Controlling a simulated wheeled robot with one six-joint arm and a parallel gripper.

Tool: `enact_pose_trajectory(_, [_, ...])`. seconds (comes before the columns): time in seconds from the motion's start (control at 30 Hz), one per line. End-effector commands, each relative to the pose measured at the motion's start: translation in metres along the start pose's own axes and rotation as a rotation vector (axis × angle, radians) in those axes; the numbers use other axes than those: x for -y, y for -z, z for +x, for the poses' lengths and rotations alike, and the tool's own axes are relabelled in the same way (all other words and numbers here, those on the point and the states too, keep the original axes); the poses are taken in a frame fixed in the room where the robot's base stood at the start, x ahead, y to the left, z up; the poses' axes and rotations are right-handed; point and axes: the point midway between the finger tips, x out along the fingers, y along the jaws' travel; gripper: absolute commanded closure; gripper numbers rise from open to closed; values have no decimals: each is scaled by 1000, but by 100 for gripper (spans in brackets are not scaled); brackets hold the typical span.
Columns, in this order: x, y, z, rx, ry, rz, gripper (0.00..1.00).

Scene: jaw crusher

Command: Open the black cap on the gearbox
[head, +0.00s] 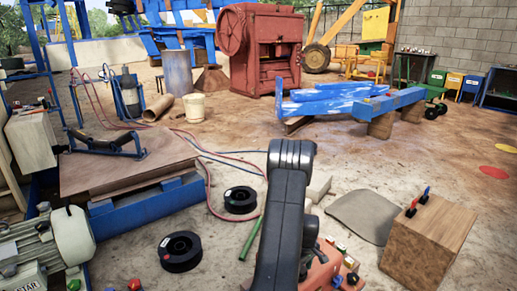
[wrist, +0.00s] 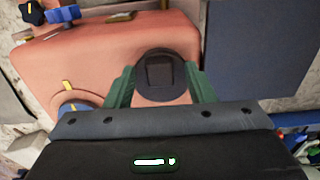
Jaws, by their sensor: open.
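The black cap (wrist: 165,54) is round with a raised square block in its middle. It sits on the salmon-red gearbox (wrist: 100,55) in the wrist view. My gripper (wrist: 160,72) is open, with one green finger on each side of the cap. I cannot tell whether the fingers touch it. In the head view the gearbox (head: 322,275) shows at the bottom, partly behind my dark arm. The cap and my gripper are hidden or not clear there.
A blue knob (wrist: 63,15) and a black knob with a yellow mark (wrist: 32,12) stand at the gearbox's upper left. A blue round part with a yellow mark (wrist: 75,106) lies left of my gripper. A wooden block (head: 430,245) stands right of the gearbox.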

Motion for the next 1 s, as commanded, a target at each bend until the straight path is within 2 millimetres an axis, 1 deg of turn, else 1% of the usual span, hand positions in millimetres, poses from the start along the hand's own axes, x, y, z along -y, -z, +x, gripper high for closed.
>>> enact_pose_trajectory(0.03, [-1, 3, -18, -3, -7, -3, 51])
enact_pose_trajectory(0.1, [-1, 2, -30, -1, -5, -3, 51])
enact_pose_trajectory(0.2, [-1, 2, -43, 0, -5, -3, 51])
enact_pose_trajectory(0.33, [0, 2, -54, 2, -3, -3, 51])
enact_pose_trajectory(0.47, [0, 2, -59, 2, -3, -3, 51])
enact_pose_trajectory(0.83, [1, 2, -59, 4, -1, -3, 51])
enact_pose_trajectory(1.0, [10, 2, -59, 18, 13, -3, 51])
